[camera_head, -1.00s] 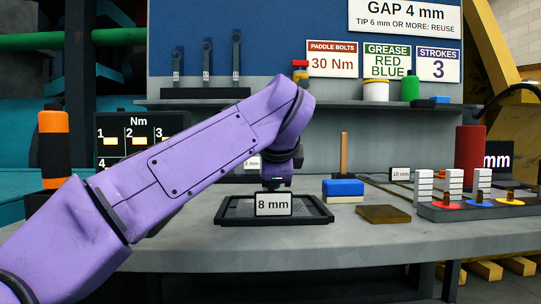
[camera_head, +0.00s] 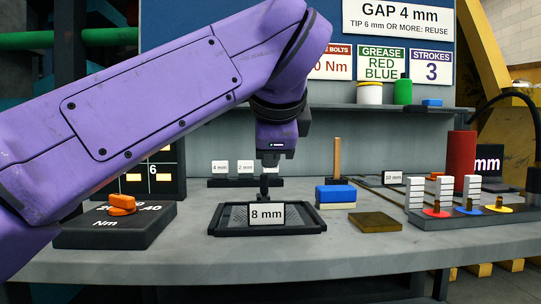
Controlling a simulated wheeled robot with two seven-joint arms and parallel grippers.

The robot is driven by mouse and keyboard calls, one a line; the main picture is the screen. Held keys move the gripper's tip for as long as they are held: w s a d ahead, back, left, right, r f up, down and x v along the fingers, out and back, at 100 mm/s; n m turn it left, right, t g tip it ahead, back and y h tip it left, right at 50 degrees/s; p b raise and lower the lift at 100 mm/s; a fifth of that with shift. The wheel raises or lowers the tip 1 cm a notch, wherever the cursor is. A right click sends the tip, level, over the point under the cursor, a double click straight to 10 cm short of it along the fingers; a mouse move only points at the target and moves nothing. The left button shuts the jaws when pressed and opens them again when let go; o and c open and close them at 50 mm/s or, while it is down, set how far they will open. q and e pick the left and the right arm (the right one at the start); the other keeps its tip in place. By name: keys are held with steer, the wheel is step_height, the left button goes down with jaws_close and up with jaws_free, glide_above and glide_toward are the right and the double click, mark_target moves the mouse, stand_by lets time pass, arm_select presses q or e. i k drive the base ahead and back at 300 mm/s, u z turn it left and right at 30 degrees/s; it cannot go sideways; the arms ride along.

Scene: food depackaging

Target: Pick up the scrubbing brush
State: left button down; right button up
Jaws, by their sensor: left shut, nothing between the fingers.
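The only brush-like thing I see is a block with a blue top and a cream underside (camera_head: 336,196). It lies on the grey bench, right of the black tray (camera_head: 312,229), and I take it for the scrubbing brush. My left gripper (camera_head: 265,189) points down over the tray, behind the "8 mm" card. Its fingers are shut with nothing between them, and they are left of the block and apart from it. The card partly hides what is below the fingertips. My right gripper is not in view.
A brass-coloured plate (camera_head: 375,222) lies right of the block. A wooden stick (camera_head: 337,158) stands behind it. A rack with coloured discs (camera_head: 480,215) is at the right. A dial box with an orange knob (camera_head: 118,224) is at the left, under my arm.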

mark_target(327, 197)
steer(key=k, duration=1)
